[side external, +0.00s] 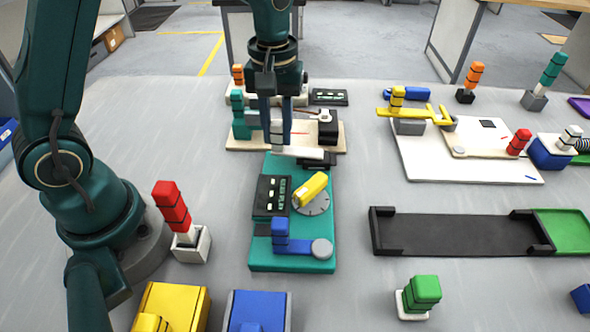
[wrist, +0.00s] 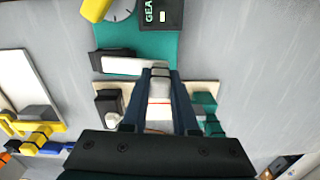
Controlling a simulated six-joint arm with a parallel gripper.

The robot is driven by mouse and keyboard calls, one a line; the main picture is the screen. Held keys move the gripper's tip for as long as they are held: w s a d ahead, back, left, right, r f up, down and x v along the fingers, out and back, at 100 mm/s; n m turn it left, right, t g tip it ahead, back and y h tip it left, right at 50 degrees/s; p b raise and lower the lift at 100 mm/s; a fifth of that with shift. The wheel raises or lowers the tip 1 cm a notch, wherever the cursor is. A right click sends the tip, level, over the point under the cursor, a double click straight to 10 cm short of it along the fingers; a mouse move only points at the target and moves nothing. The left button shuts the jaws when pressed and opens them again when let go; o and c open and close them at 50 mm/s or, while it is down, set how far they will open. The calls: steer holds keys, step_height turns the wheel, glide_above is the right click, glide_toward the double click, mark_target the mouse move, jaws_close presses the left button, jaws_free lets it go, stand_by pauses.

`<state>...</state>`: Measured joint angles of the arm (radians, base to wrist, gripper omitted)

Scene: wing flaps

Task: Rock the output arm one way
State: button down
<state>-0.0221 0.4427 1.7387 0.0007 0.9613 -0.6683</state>
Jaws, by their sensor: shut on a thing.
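My gripper (side external: 278,138) points down at the back edge of the teal board (side external: 262,262). It is shut on a white upright block that sits at the left end of a flat white arm (side external: 305,152). I take this white arm to be the output arm, though no label shows. In the wrist view the fingers (wrist: 160,72) close on the pale block (wrist: 160,90), with the white arm (wrist: 135,66) reaching left from it. The teal board also carries a blue lever (side external: 292,246), a yellow handle (side external: 311,188) on a grey dial (side external: 313,204), and a black labelled panel (side external: 271,196).
Close behind is a beige board (side external: 240,143) with a teal handle (side external: 237,112) and a black-and-white block (side external: 327,127). A red-handled block (side external: 172,208) stands left. A black tray (side external: 455,232) and a white board (side external: 415,160) lie right. Bare table shows between them.

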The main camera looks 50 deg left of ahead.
stand_by(0.3)
steer(key=shift+w+a+m, duration=0.2)
steer(key=shift+w+m, duration=0.1)
steer(key=shift+m, duration=0.3)
steer(key=shift+r, duration=0.1)
steer(key=c, duration=0.7)
jaws_free()
steer(key=shift+r, duration=2.55)
